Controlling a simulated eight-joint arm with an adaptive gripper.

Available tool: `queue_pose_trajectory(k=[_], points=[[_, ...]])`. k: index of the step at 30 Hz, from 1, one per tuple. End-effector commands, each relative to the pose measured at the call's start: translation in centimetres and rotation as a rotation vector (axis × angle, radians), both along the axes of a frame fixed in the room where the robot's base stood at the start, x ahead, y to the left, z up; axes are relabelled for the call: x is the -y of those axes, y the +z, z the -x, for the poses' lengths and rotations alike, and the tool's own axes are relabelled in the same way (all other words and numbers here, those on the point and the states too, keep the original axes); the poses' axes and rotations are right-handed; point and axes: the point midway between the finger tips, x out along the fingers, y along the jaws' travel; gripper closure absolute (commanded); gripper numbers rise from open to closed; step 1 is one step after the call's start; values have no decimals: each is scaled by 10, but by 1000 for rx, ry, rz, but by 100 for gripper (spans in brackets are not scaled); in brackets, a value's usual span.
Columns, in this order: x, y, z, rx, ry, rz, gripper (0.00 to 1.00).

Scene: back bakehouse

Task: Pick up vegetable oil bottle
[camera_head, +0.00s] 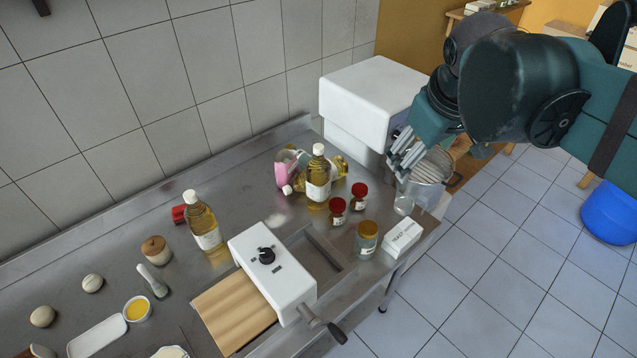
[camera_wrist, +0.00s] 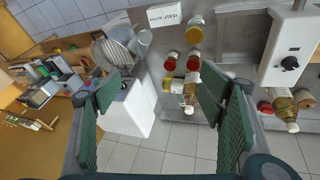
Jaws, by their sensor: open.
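Two upright bottles of golden oil with white caps and pale labels stand on the steel counter: one oil bottle (camera_head: 318,180) near the middle and another oil bottle (camera_head: 202,226) further left. A third golden bottle (camera_head: 297,184) seems to lie on its side behind the middle one, partly hidden. I cannot read which label says vegetable oil. In the wrist view the middle bottle (camera_wrist: 190,93) shows near my right finger, and the left bottle (camera_wrist: 281,108) is at the far right. My gripper (camera_head: 405,152) is open and empty, above the counter's right end, apart from the bottles.
Two red-capped jars (camera_head: 359,194), a yellow-lidded jar (camera_head: 367,236), a clear glass (camera_head: 404,204) and a white yeast box (camera_head: 403,237) stand right of the middle bottle. A white machine (camera_head: 272,268) stands in front. A white cabinet (camera_head: 365,95) and a dish rack (camera_head: 432,168) are nearby.

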Motion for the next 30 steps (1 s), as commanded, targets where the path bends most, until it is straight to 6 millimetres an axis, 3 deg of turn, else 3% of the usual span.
queue_pose_trajectory(k=[15, 30], points=[[-50, 13, -77, -130, 310, 185, 31], [-112, 7, -147, -260, 606, 350, 31]])
